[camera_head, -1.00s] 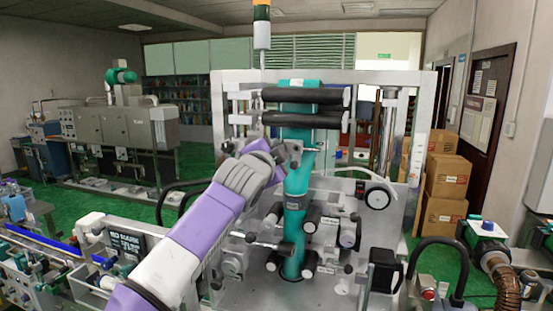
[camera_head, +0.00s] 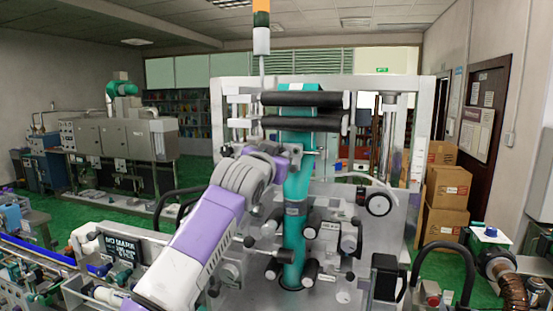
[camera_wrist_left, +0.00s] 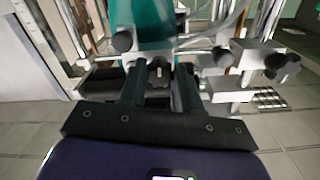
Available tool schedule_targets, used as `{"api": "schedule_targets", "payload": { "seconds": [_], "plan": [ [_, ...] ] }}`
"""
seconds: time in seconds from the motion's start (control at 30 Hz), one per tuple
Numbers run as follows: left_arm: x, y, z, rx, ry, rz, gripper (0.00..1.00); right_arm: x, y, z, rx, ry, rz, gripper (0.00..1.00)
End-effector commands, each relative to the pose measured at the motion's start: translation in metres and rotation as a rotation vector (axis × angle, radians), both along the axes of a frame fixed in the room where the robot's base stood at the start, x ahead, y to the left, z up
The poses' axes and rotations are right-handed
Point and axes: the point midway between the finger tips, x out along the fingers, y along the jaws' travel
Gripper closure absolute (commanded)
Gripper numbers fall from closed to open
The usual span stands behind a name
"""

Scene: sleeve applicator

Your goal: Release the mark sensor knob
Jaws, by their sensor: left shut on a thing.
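The mark sensor knob (camera_wrist_left: 158,72) is a dark lobed knob, seen in the left wrist view between the two dark fingers of my left gripper (camera_wrist_left: 159,88). The gripper is shut on it. In the head view my left gripper (camera_head: 295,152) reaches in front of the teal web (camera_head: 297,190) at the upper middle of the machine. The knob is too small and too covered there to make out. My right gripper is in neither view.
Dark rollers (camera_head: 303,99) cross the web above the gripper. In the left wrist view other black knobs (camera_wrist_left: 122,41) and a clamp knob (camera_wrist_left: 282,66) sit close by. Smaller rollers (camera_head: 312,230) stand below. Cardboard boxes (camera_head: 446,187) are stacked at the right.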

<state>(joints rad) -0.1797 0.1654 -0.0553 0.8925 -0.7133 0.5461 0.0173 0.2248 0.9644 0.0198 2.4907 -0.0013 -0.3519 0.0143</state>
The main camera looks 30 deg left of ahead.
Motion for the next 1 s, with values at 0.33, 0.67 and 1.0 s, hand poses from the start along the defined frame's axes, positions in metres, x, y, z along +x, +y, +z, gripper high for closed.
{"api": "schedule_targets", "payload": {
  "seconds": [0.33, 0.67, 1.0],
  "plan": [
    [-0.0003, -0.0002, 0.0004, -0.050, -0.012, 0.000, 0.98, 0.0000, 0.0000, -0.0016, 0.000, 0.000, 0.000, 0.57],
    [-0.0002, -0.0003, 0.0004, -0.051, -0.012, 0.000, 0.64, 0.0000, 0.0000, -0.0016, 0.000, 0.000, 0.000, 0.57],
    [-0.0001, -0.0001, 0.0001, -0.049, -0.012, 0.000, 0.42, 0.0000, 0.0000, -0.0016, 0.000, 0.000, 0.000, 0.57]
  ]
}}
